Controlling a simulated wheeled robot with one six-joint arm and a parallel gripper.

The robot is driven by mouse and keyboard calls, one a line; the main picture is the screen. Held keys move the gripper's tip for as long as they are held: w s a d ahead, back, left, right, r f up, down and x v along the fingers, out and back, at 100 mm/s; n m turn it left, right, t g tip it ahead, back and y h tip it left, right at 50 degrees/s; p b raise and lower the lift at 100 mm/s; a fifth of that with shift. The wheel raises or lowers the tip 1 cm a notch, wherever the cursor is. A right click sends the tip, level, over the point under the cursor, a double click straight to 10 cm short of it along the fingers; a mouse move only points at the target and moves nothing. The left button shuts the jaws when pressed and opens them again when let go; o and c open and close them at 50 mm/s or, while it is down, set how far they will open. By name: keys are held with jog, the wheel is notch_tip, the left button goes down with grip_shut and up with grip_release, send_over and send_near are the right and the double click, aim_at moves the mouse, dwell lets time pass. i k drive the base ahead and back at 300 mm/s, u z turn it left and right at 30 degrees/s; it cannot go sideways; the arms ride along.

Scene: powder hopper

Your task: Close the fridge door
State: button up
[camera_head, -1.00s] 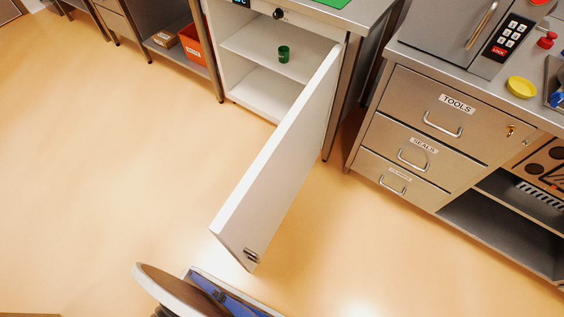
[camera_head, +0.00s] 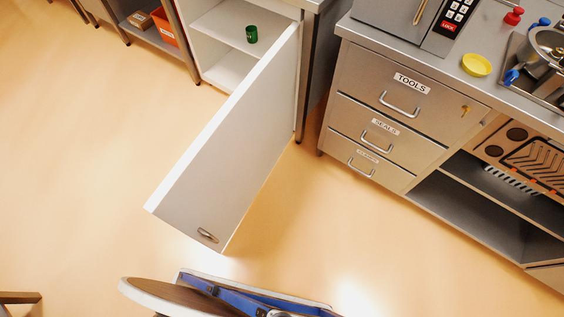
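The fridge is a white cabinet (camera_head: 212,47) under the counter at the top, with its white door (camera_head: 232,140) swung wide open toward me. The door is hinged on the right side of the cabinet. A small handle (camera_head: 207,236) sits near the door's free lower end. A green cup (camera_head: 252,34) stands on a shelf inside. Part of my own body shows at the bottom, below the door's free end and apart from it in the picture. I do not see my gripper.
Right of the door stands a steel drawer unit (camera_head: 345,112) with shut drawers. A yellow dish (camera_head: 476,65) lies on its counter. An orange bin (camera_head: 165,28) sits on a shelf at the upper left. The floor (camera_head: 80,170) left of the door is clear.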

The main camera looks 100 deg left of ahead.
aim_at(206, 196)
jog(key=i, duration=0.7)
jog(key=u, duration=5)
jog(key=k, duration=0.8)
jog(key=z, duration=0.85)
jog(key=i, duration=0.5)
